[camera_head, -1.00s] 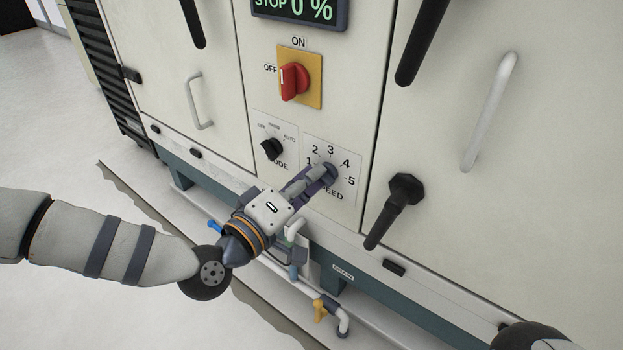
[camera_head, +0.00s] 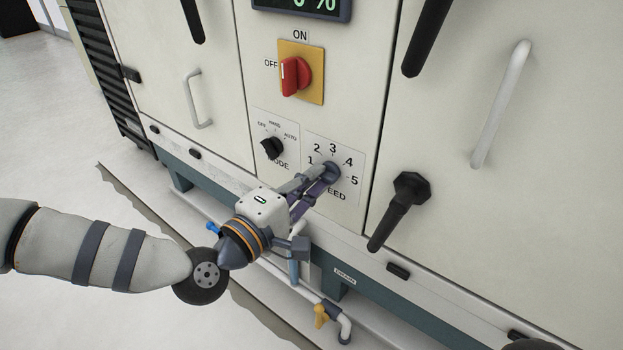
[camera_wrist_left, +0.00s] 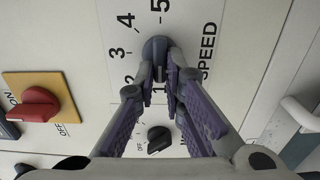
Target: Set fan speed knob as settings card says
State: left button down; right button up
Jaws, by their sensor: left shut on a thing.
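The fan speed knob (camera_head: 331,169) is a small dark grey knob on a white dial plate marked 1 to 5 with the word SPEED partly covered. My left gripper (camera_head: 321,178) reaches it from the lower left and is shut on it. The left wrist view shows the knob (camera_wrist_left: 157,48) between the purple-padded fingertips (camera_wrist_left: 160,76). The fingers hide part of the knob, so I cannot tell which number it points to. No settings card shows in these views. My right gripper is not in view.
Left of the dial is the black mode knob (camera_head: 272,148). Above is a red switch (camera_head: 295,76) on a yellow plate. A black lever handle (camera_head: 398,210) juts out at right. Below are pipes with a yellow-handled valve (camera_head: 320,316). A display (camera_head: 302,7) is cut off at the top.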

pick_arm(q)
jog(key=shift+s+d+f, duration=0.1)
jog(key=shift+s, duration=0.05)
jog(key=c, duration=1.7)
grip_release()
jog(key=v, duration=1.2)
